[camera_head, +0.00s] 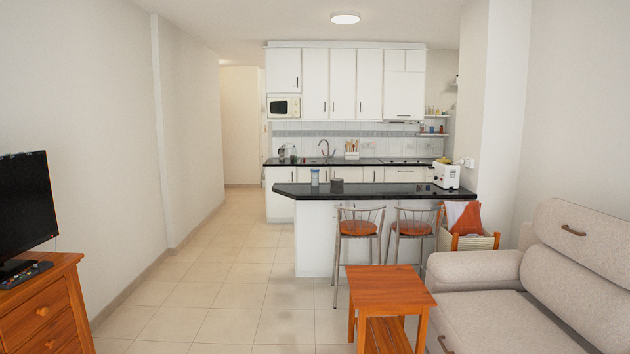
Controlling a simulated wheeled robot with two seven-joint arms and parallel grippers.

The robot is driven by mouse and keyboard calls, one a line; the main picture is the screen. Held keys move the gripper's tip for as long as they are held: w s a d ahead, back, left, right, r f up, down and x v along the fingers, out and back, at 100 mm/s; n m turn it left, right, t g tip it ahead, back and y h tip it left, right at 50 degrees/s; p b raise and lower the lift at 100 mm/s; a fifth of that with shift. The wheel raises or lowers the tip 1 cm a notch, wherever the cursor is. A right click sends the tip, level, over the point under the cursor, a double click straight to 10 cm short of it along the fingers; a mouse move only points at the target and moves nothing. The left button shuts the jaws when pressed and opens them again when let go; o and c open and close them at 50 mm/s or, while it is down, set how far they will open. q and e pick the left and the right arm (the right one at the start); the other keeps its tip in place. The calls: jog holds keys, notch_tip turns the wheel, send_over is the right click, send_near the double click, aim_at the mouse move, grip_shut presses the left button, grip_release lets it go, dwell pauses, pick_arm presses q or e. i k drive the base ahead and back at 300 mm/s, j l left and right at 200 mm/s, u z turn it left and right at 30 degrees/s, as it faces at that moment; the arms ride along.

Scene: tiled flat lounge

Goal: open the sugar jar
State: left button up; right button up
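Two small containers stand on the black breakfast bar (385,190) in the middle distance. One is a light jar with a bluish tint (315,177), near the bar's left end. The other is a low dark grey pot (337,186), just to its right. Both look upright and apart. They are too small to read any label or make out a lid, so I cannot tell which is the sugar jar. Neither of my grippers shows in the head view.
Two stools with orange seats (358,228) stand before the bar. A low wooden table (388,287) and a beige sofa (560,285) take up the front right. A wooden cabinet (45,310) with a television (27,210) is at left. The tiled floor (205,295) between is clear.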

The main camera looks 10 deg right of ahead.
aim_at(314, 176)
jog(key=i, duration=4.05)
jog(key=i+z, duration=0.2)
jog(key=i, duration=0.9)
jog(key=i+z, duration=0.15)
jog(key=i, duration=0.95)
